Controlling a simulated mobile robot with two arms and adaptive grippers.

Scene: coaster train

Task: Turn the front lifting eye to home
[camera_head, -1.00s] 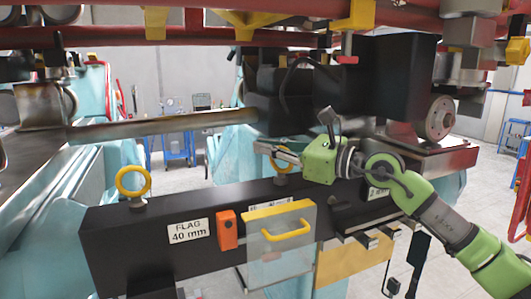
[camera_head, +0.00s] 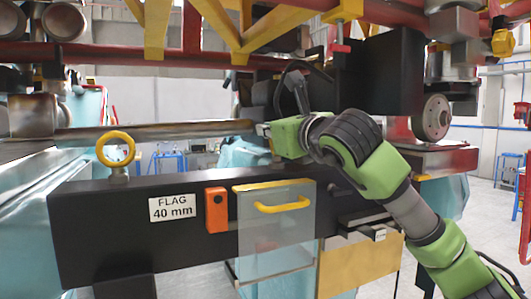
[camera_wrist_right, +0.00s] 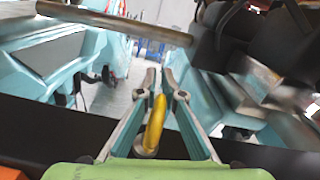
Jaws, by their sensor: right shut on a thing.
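A yellow ring-shaped lifting eye stands between the fingers of my right gripper (camera_wrist_right: 160,82) in the right wrist view, and its yellow ring (camera_wrist_right: 156,122) appears nearly edge-on there. The gripper is shut on it. My left gripper is not in view.
The beam's front carries a "FLAG 40 mm" label (camera_head: 172,207), an orange box (camera_head: 216,210) and a clear panel with a yellow handle (camera_head: 283,205). A metal bar (camera_head: 155,133) runs behind the beam. Red and yellow framework (camera_head: 185,58) hangs overhead.

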